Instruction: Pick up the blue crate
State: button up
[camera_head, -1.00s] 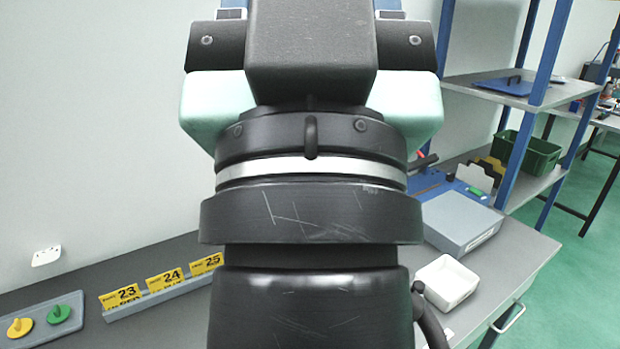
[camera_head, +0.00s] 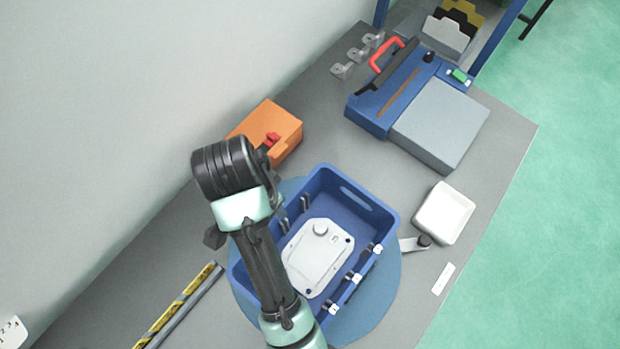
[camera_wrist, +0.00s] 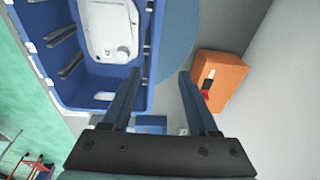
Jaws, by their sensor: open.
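The blue crate (camera_head: 340,200) stands on a round blue disc (camera_head: 388,283) on the bench in the head view. A light grey casting (camera_head: 312,262) lies inside it. My arm passes in front of the crate's left side and hides part of it. In the wrist view the crate (camera_wrist: 80,82) fills the upper left. My gripper (camera_wrist: 160,76) is open and empty there. I cannot tell whether the left finger touches the crate.
An orange box (camera_head: 283,125) stands behind the crate, close to my wrist; it also shows in the wrist view (camera_wrist: 220,76). A white tray (camera_head: 443,212) and a blue and grey device (camera_head: 440,125) stand to the right. The wall is at left.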

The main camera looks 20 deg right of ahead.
notch_tip(320, 180, down, 3)
jog(key=s+b, duration=0.2)
jog(key=b, duration=0.1)
send_over(285, 224)
jog(key=a, duration=0.1)
jog(key=shift+g, duration=0.3)
jog(key=f, duration=0.4)
jog(key=shift+s+f+p, duration=0.25)
jog(key=shift+s+p, duration=0.05)
jog(key=shift+w+d+f+p, duration=0.15)
jog(key=shift+f+p, duration=0.25)
jog(key=shift+f, duration=1.05)
jog(key=shift+d+f+p, duration=0.15)
jog(key=shift+f+p, duration=0.2)
jog(key=shift+f, duration=1.05)
grip_shut()
jog(key=shift+w+r, duration=0.1)
